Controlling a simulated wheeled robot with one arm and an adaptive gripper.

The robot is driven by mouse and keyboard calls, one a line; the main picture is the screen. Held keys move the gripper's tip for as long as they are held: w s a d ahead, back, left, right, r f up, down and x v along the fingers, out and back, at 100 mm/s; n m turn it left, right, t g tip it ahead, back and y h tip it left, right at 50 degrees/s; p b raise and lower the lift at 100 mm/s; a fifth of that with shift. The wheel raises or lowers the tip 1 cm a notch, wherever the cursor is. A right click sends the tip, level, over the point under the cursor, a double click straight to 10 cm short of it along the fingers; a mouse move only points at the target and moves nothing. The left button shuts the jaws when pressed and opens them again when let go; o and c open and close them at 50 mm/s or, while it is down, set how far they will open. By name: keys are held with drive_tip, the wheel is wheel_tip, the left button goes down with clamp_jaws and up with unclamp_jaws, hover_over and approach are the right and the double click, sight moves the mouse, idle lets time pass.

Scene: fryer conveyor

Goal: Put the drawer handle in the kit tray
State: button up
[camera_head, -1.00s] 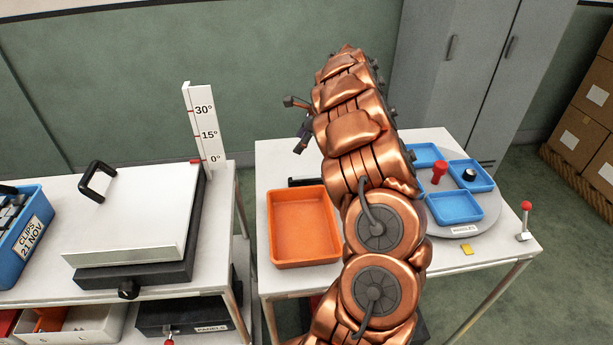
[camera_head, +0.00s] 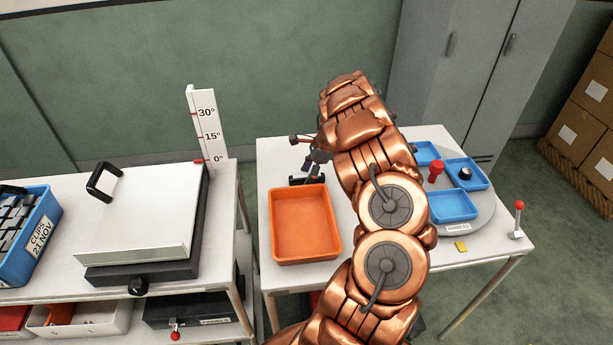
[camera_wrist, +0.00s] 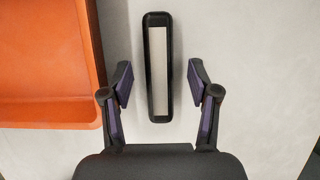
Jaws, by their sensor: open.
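The drawer handle is a black bar with rounded ends (camera_head: 297,181), lying on the white table just behind the orange tray (camera_head: 305,258). In the wrist view the handle (camera_wrist: 151,100) stands lengthwise, with a pale strip along its middle. My gripper (camera_head: 312,163) is open above it. In the wrist view the fingers of my gripper (camera_wrist: 160,84) are on either side of the handle's near half, with gaps on both sides. The empty orange tray (camera_wrist: 50,112) is at the left there. I cannot tell from any label which tray is the kit tray.
Several blue trays (camera_head: 452,218) sit on a grey turntable (camera_head: 480,235) at the right, around a red knob (camera_head: 436,172). A red-tipped lever (camera_head: 518,212) stands at the table's right edge. A white lidded box (camera_head: 140,215) is on the left bench.

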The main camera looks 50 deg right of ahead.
drive_tip(key=shift+w+a+f, duration=0.15)
drive_tip(key=shift+a+f, duration=0.05)
drive_tip(key=shift+f, duration=0.4)
clamp_jaws()
